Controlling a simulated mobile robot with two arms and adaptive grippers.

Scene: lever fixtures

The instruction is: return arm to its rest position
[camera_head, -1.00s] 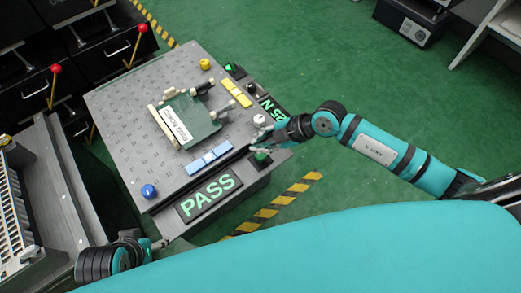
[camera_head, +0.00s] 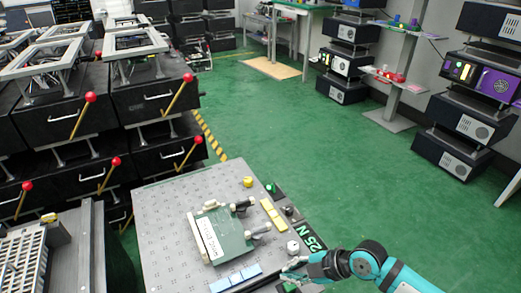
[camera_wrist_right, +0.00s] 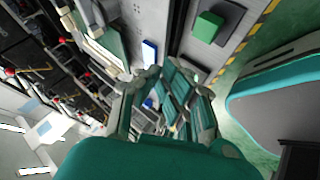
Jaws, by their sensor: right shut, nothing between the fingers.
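My right arm (camera_head: 400,279) comes in from the lower right in the head view. Its right gripper (camera_head: 291,269) is over the right front edge of the grey perforated fixture table (camera_head: 170,218), next to a white knob (camera_head: 293,247). The gripper is shut and empty. In the wrist view its fingers (camera_wrist_right: 163,72) show close up, with a green button block (camera_wrist_right: 207,27) beyond them and apart from them. Whether the fingertips touch the table is hard to tell. My left gripper is out of view.
A green circuit board with connectors (camera_head: 222,236) sits on the table, beside yellow blocks (camera_head: 273,215) and blue blocks (camera_head: 237,277). Black drawer cabinets with red-knobbed levers (camera_head: 90,97) stand at the left. Device stacks (camera_head: 468,125) stand at the right. Green floor (camera_head: 300,140) is open between.

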